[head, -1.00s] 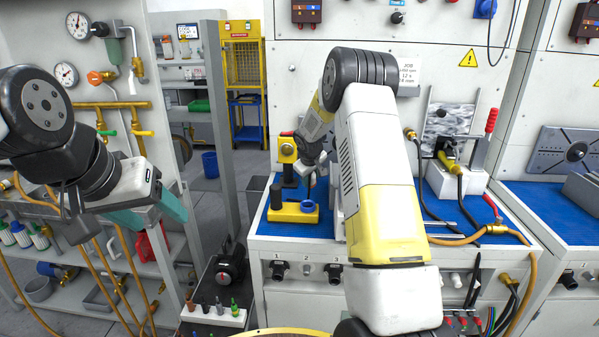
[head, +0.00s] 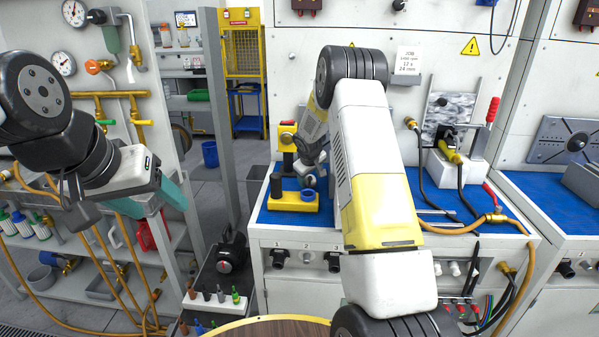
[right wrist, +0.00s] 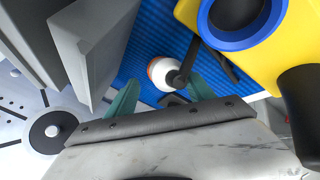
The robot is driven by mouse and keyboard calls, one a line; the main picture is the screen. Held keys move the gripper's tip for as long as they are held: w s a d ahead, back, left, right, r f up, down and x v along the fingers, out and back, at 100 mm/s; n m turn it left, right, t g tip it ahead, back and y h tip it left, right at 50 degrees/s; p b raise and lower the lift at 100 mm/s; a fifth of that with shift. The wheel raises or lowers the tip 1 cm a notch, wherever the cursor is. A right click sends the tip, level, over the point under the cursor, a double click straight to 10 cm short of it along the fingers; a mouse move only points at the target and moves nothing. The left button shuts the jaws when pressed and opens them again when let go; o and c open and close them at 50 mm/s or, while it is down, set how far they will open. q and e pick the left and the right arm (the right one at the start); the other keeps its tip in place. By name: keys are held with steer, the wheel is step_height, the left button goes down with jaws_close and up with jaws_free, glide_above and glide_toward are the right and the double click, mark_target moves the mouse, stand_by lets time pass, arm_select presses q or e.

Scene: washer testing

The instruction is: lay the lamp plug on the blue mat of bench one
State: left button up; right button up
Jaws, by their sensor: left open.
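Bench one's blue mat (head: 273,215) lies on the white bench ahead. A small white round piece with an orange rim and dark stem (right wrist: 160,72), which looks like the lamp plug, is over the blue mat in the right wrist view. My right gripper's teal fingers (right wrist: 162,90) stand apart on either side of it, with a gap visible. Whether it touches the mat is unclear. In the head view, my right gripper (head: 310,180) is small, just above the mat behind the yellow block, partly hidden by my arm. My left gripper (head: 160,200) is open and empty, left of the bench.
A yellow block (head: 292,203) with a blue ring and black post stands on the mat, close beside my right gripper. A grey upright fixture (right wrist: 95,40) is on the other side. Bare mat shows front left.

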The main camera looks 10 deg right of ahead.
steer(key=shift+v, duration=3.95)
steer(key=s+a+r+m+y, duration=0.1)
steer(key=s+a+r+m, duration=0.15)
steer(key=s+r, duration=1.55)
steer(key=s+a+m+y, duration=0.1)
steer(key=s+a, duration=0.1)
steer(key=s, duration=1)
steer(key=s+a+r+m+y, duration=0.1)
steer(key=s+a+y, duration=0.1)
steer(key=s, duration=1)
steer(key=shift+a+m, duration=0.35)
steer(key=shift+d+r, duration=0.1)
steer(key=shift+r, duration=0.05)
